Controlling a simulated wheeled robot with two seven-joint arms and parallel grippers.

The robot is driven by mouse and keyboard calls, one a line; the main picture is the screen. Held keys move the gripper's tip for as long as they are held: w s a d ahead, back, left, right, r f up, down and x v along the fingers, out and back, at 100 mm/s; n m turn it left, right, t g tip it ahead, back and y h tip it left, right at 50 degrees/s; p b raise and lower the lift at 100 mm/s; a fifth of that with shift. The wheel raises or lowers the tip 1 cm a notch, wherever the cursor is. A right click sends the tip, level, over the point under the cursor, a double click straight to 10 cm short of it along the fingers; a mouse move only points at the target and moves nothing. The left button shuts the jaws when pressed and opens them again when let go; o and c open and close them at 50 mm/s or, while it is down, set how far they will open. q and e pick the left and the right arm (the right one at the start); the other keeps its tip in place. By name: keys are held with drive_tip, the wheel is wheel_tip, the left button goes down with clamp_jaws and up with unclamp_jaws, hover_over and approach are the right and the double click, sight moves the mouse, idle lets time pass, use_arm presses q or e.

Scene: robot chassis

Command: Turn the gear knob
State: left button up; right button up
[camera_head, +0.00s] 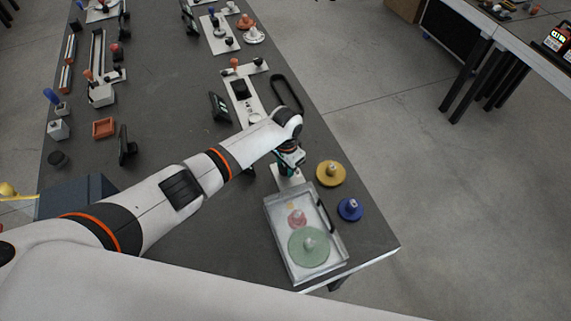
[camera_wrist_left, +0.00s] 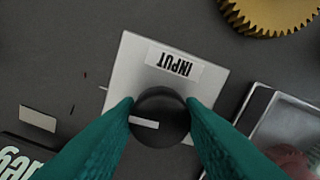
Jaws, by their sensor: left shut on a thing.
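The gear knob (camera_wrist_left: 160,122) is a round black dial with a white pointer mark, seen in the left wrist view. It sits on a light square plate (camera_wrist_left: 140,72) with an upside-down "INPUT" label (camera_wrist_left: 173,62). The white pointer lies nearly level across the left half of the knob. My left gripper (camera_wrist_left: 160,112) has its two teal fingers on either side of the knob, shut on it. In the head view, my left gripper (camera_head: 290,160) reaches down over the plate (camera_head: 288,183), and the knob is hidden. My right gripper is not in view.
A clear-covered tray (camera_head: 283,255) with a green gear (camera_head: 308,247) and a small red gear (camera_head: 297,218) lies just in front. A yellow gear (camera_head: 331,173) and a blue gear (camera_head: 350,209) lie to the right. A small dark display (camera_head: 219,106) stands to the left.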

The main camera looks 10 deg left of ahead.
sight(285, 167)
use_arm(q)
drive_tip(key=shift+m, duration=0.6)
drive_tip(key=o, duration=1)
wheel_tip(285, 167, up, 12)
idle(0.5)
